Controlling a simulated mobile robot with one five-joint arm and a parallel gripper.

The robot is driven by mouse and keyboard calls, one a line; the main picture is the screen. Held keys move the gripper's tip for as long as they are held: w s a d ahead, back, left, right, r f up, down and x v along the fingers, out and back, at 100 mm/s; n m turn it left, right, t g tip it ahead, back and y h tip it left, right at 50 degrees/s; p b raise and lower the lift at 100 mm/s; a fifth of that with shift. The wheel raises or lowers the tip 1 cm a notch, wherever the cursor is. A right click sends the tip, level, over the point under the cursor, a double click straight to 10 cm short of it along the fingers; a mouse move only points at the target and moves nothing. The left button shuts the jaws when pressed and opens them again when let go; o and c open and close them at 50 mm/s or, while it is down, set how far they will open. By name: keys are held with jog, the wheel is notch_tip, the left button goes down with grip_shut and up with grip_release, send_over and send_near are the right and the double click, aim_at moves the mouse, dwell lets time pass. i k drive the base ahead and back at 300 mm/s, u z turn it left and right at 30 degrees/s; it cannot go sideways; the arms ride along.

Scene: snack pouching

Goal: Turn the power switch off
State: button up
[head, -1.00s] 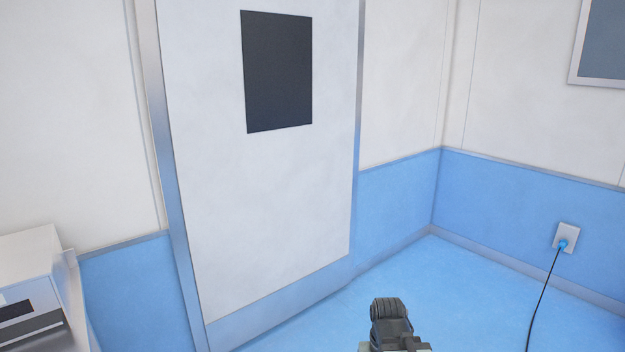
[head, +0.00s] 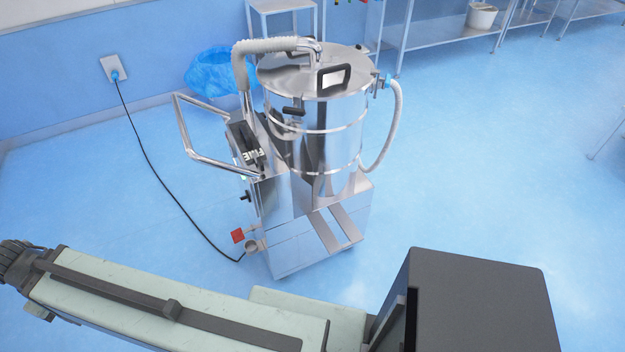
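A steel machine (head: 287,222) with a lidded cylindrical drum stands on the floor at the middle of the head view. I cannot single out the power switch for sure. My gripper is not seen; only my arm crosses the bottom left, apart from the machine.
A bent tube handle (head: 186,128) juts from the machine's left. A blue bag (head: 214,72) lies behind it. Steel tables (head: 440,42) stand at the back right. The cable lies across the left floor; the floor right of the machine is clear.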

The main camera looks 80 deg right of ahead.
aim_at(247, 197)
jog(key=k, duration=0.4)
jog(key=z, duration=3.7)
jog(key=k, duration=1.7)
jog(key=u, duration=1.1)
jog(key=i, duration=1)
jog(key=z, duration=0.05)
